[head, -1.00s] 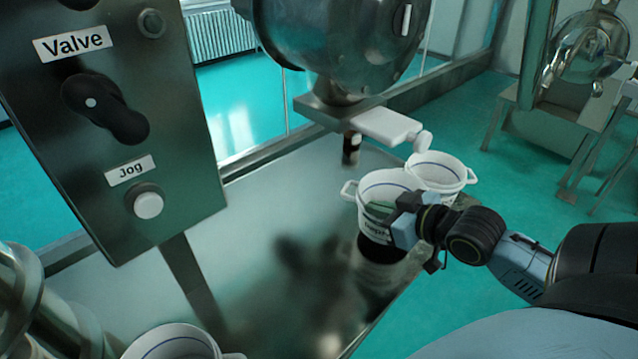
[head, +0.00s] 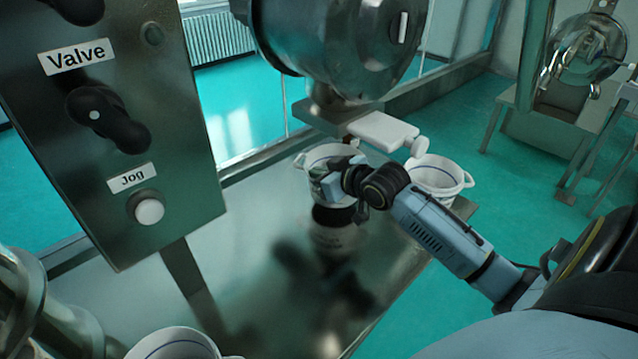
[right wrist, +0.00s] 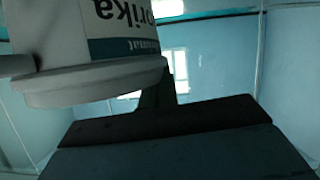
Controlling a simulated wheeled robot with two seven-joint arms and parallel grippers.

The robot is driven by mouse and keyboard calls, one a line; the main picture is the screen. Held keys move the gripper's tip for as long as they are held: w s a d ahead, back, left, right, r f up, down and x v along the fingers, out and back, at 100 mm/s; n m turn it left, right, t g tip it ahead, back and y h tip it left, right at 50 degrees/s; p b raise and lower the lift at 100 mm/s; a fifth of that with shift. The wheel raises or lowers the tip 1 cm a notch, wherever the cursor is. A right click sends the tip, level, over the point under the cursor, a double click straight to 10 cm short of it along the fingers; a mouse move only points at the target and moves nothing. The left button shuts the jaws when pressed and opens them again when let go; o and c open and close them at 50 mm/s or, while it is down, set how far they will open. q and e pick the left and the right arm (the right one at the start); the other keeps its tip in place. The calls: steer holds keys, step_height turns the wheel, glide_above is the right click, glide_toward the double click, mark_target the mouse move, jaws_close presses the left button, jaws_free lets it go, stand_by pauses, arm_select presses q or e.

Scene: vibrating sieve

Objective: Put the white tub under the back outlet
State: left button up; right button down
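A white tub (head: 322,163) with two side handles and a printed label is in the grasp of my right gripper (head: 340,180), whose light blue fingers are on its near right side. The tub is upright and looks raised over the steel table, with a dark reflection below it. The right wrist view shows its wall and rim (right wrist: 95,82) close up, with the lettering upside down. Above it is the sieve's steel outlet housing (head: 335,112) with a white slide (head: 383,130). The outlet's lower end is hidden behind the tub. My left gripper is not in view.
A second white tub (head: 437,178) stands right of the held one, at the table's right edge. Another tub (head: 172,346) is at the bottom left. A control panel (head: 120,150) with valve knob and jog button fills the left. The middle of the table (head: 240,235) is clear.

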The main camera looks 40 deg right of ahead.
steer(key=shift+w+f, duration=0.15)
steer(key=shift+f, duration=1.6)
steer(key=c, duration=1.7)
jaws_free()
steer(key=shift+f, duration=0.15)
steer(key=v, duration=1.2)
